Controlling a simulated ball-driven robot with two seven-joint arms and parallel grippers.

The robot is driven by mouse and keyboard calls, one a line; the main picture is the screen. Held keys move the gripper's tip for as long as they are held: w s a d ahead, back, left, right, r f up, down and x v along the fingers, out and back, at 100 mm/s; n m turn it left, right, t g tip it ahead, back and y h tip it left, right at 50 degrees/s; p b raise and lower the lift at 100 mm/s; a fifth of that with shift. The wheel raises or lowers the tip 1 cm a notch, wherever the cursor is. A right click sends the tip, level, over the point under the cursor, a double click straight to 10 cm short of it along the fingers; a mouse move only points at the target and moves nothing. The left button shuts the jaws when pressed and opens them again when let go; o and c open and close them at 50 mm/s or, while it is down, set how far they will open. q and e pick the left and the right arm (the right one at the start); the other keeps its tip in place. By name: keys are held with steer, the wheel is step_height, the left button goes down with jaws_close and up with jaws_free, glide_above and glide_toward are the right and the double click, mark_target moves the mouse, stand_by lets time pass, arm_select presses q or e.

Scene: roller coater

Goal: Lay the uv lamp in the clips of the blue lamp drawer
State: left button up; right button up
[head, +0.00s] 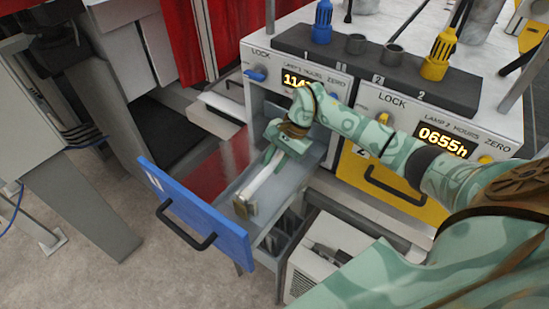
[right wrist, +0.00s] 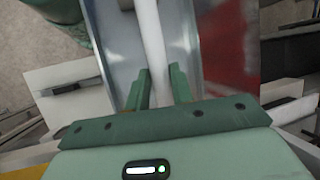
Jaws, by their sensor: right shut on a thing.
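The blue lamp drawer (head: 208,222) stands pulled out below the left lamp panel, its grey tray open upward. The uv lamp (head: 263,176), a white tube, lies lengthwise over the tray. Its near end meets a tan block (head: 244,207), which may be a clip or the lamp's end; I cannot tell which. My right gripper (head: 280,152) reaches into the drawer from above and is shut on the lamp. In the right wrist view the lamp (right wrist: 152,40) runs between the two green fingers (right wrist: 158,88). The lamp's far end is hidden by my gripper. My left gripper is not in view.
The yellow drawer (head: 385,190) is shut at the right. Above the drawers are lamp panels with lit displays (head: 443,141) and a dark strip with a blue plug (head: 322,25) and a yellow plug (head: 437,58). A white box (head: 325,255) stands right of the open drawer.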

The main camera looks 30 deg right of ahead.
steer(key=shift+f+b, duration=0.35)
steer(key=shift+f, duration=0.3)
steer(key=o, duration=1)
steer(key=shift+c, duration=0.2)
steer(key=shift+r, duration=0.1)
steer(key=p+v, duration=0.5)
steer(key=v, duration=0.7)
step_height(320, 180, up, 10)
steer(key=p, duration=0.6)
steer(key=shift+p, duration=0.35)
